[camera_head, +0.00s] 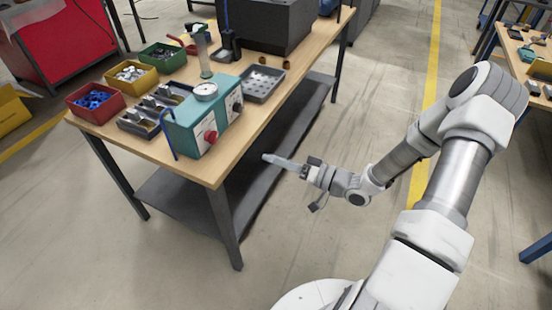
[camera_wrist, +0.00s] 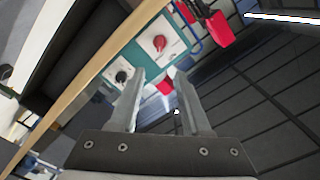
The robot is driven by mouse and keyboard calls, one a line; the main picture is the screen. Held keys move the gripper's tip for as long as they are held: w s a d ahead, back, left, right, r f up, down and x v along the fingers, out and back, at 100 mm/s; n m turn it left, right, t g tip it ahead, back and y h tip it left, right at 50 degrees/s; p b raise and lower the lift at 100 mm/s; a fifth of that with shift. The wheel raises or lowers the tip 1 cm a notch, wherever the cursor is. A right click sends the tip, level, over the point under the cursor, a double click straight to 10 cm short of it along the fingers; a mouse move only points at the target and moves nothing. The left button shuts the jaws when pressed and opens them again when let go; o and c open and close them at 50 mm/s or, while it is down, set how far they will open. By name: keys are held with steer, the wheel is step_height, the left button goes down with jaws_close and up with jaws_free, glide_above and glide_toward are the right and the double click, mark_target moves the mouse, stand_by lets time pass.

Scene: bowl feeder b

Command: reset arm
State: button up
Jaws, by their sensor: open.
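My gripper (camera_head: 283,162) is in the head view, at the end of my bent arm, in front of the right side of the wooden workbench (camera_head: 262,118) and lower than its top. It points left toward the bench and is apart from it. In the wrist view my gripper (camera_wrist: 158,88) shows two grey fingers spread apart with nothing between them. Beyond the fingers, the teal control box (camera_wrist: 150,50) with its red knob shows in the wrist view. The same teal control box (camera_head: 188,128) stands on the bench's near end in the head view.
On the bench are a red bin (camera_head: 92,101), a yellow bin (camera_head: 131,75), a green bin (camera_head: 163,56), a grey tray (camera_head: 262,85) and a black block (camera_head: 270,22). A lower shelf (camera_head: 185,195) lies underneath. Floor around my arm is clear. Another bench (camera_head: 530,60) stands at right.

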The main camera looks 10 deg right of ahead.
stand_by(0.4)
steer(key=w+d+r+n+g+h+p, duration=0.2)
steer(key=w+d+r+h+p, duration=0.35)
steer(key=h, duration=0.45)
steer(key=s+d+r+m+h+p, duration=0.1)
steer(key=s+d+r+h, duration=0.15)
steer(key=r, duration=0.55)
steer(key=s+d+r+h, duration=0.1)
steer(key=s+r+h, duration=0.15)
steer(key=r, duration=0.45)
steer(key=s+a+r+m+g+p, duration=0.1)
steer(key=s+a+r+p, duration=0.1)
steer(key=s+r, duration=0.5)
steer(key=s+a+r+m+g+p, duration=0.1)
steer(key=s+a+r, duration=0.4)
steer(key=s, duration=1)
step_height(320, 180, up, 3)
steer(key=shift+s+f+g+y+p, duration=0.2)
steer(key=shift+s+g+y+p, duration=0.15)
steer(key=shift+g+p, duration=0.55)
